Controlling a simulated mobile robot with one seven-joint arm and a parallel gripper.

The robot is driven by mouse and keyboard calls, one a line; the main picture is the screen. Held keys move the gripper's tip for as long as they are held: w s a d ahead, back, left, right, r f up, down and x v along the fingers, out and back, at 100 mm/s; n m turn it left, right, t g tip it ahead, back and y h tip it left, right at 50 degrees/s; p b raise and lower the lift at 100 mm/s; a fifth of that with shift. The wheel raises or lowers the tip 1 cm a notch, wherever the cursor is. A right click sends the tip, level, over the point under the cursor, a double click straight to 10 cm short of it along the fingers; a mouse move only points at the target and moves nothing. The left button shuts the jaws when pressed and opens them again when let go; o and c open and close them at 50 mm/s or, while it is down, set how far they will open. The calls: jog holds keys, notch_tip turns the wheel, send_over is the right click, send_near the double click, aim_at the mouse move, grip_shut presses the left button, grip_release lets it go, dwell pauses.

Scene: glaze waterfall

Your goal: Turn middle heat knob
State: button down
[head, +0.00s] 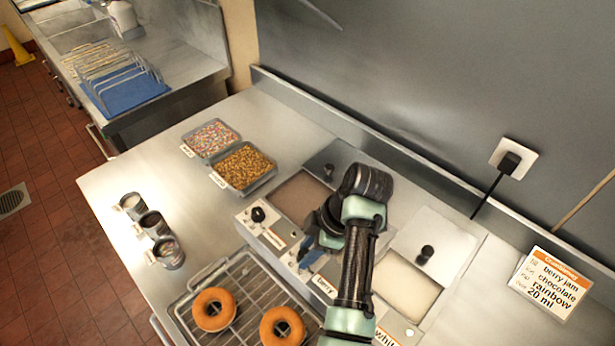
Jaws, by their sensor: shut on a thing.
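The glaze warmer has three wells in a row, and my arm covers most of the middle one. My gripper (307,248) is at the front panel of the middle well, above the label reading "berry" (325,286). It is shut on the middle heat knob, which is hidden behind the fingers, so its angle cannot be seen. The left heat knob (258,214) is black and in plain view on the left panel. The right well's knob is hidden behind my arm.
A wire rack (243,284) with two doughnuts (214,309) lies in front of the warmer. Sprinkle trays (243,167) stand behind left, and small metal cups (152,224) along the left edge. An order card (549,283) stands at right.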

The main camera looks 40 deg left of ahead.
jog(key=shift+n, duration=0.4)
jog(key=c, duration=0.5)
grip_release()
jog(key=p+v, duration=0.2)
jog(key=v, duration=1)
jog(key=shift+w+r, duration=0.15)
jog(key=shift+r, duration=0.3)
